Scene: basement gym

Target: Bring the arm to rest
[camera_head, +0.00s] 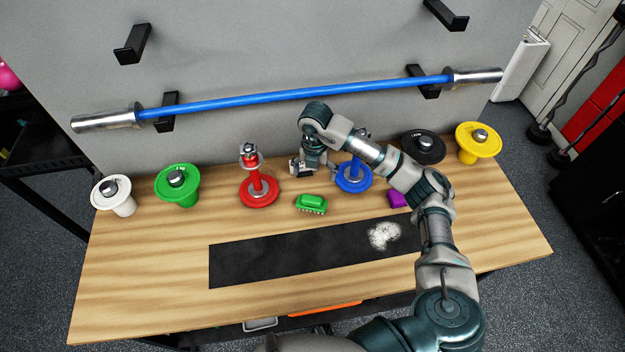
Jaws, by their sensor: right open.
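My right arm reaches in from the bottom right over the wooden table, bent at the elbow. Its gripper (305,168) points down behind the green brush (311,203), between the red stand (259,190) and the blue stand (352,178). The gripper is open, with nothing seen between its fingers; the fingers are small and partly hidden by the wrist. The forearm covers part of the blue stand. My left gripper is not in view.
The wooden table (150,255) bears white (113,193), green (177,183), black (424,146) and yellow (478,141) weight pieces. A dark mat (290,258) carries white powder (384,235). A purple block (397,200) sits beside my arm. A blue barbell (300,93) hangs on the wall behind.

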